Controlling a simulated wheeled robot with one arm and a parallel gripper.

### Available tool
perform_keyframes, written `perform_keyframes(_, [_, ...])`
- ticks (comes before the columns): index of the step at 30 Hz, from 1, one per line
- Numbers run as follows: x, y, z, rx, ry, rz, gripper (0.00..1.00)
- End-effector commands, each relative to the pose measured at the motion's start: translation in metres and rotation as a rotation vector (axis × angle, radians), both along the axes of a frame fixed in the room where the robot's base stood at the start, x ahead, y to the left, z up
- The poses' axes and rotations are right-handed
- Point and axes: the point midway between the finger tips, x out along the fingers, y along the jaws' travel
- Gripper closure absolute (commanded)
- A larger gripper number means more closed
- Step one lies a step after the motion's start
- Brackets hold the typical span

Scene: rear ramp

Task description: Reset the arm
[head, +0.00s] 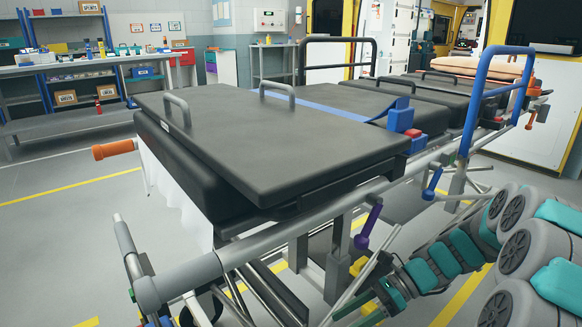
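My arm, with grey and teal segments, comes in from the right edge and slants down to the lower middle, beside the stretcher's near side. The stretcher (270,135) fills the middle, with a black padded top and a grey side rail. A purple-knobbed lever (368,227) and a blue-knobbed lever (432,184) stick out from its near side, close to my arm.
A blue strap (320,106) crosses the stretcher, and a blue hoop rail (482,88) stands at its right. An orange-tipped handle (113,149) juts out at left. A workbench (75,67) stands back left. Open floor (60,215) lies left.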

Motion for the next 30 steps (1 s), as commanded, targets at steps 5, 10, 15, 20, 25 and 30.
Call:
perform_keyframes(5, [-0.042,0.021,0.02,-0.08,-0.193,0.222,0.24])
perform_keyframes(10, [-0.081,0.029,0.031,-0.149,-0.366,0.439,0.24])
perform_keyframes(15, [-0.12,0.029,0.039,-0.206,-0.523,0.664,0.24])
perform_keyframes(20, [-0.153,0.022,0.045,-0.257,-0.663,0.878,0.24])
perform_keyframes(25, [-0.185,0.008,0.049,-0.305,-0.794,1.111,0.24])
perform_keyframes(30, [-0.212,-0.009,0.052,-0.343,-0.904,1.334,0.24])
